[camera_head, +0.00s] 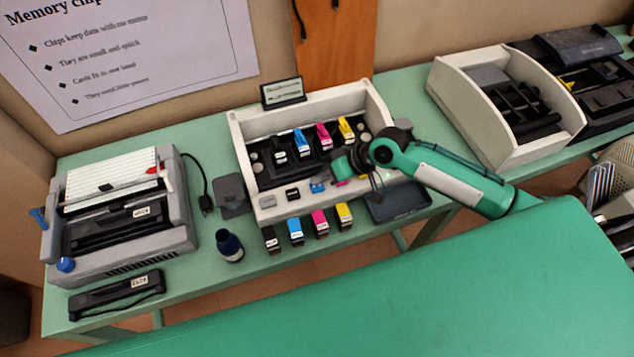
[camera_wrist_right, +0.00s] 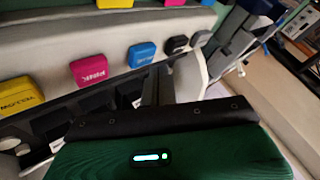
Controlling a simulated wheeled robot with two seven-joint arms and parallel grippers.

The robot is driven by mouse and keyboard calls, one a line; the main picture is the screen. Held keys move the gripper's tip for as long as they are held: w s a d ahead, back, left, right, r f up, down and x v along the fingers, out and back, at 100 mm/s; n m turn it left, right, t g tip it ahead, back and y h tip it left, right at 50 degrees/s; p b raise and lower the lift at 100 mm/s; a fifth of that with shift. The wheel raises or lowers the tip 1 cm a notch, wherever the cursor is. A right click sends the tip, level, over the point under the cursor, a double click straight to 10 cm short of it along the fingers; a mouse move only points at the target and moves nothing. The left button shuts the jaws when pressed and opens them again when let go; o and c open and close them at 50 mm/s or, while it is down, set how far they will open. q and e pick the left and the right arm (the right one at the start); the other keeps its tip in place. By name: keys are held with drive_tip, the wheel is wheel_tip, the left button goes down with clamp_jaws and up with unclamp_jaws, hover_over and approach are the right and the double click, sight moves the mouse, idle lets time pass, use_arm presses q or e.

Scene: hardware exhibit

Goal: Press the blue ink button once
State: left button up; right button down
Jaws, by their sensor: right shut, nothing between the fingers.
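The blue ink button (camera_head: 317,187) sits on the pale front ledge of the open printer (camera_head: 243,160). It also shows in the right wrist view (camera_wrist_right: 142,54), between the pink button (camera_wrist_right: 90,70) and the black button (camera_wrist_right: 175,45). The yellow button (camera_wrist_right: 17,95) is at the left there. My right gripper (camera_head: 338,170) is shut and empty, just above and right of the blue button in the head view. In the right wrist view its fingers (camera_wrist_right: 158,84) show just below the blue button. I cannot tell whether they touch it. My left gripper is out of view.
Ink cartridges stand inside the printer, and several more (camera_head: 295,231) stand before it. A dark bottle (camera_head: 229,246) and a grey printer (camera_head: 180,228) are left. A dark tray (camera_head: 398,203) lies below my right arm. Another open white machine (camera_head: 480,110) stands at right.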

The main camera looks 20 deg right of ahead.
sight(322, 186)
wheel_tip(322, 186, up, 5)
drive_tip(key=p, duration=0.5)
drive_tip(key=shift+r, duration=0.1)
idle(0.3)
idle(0.4)
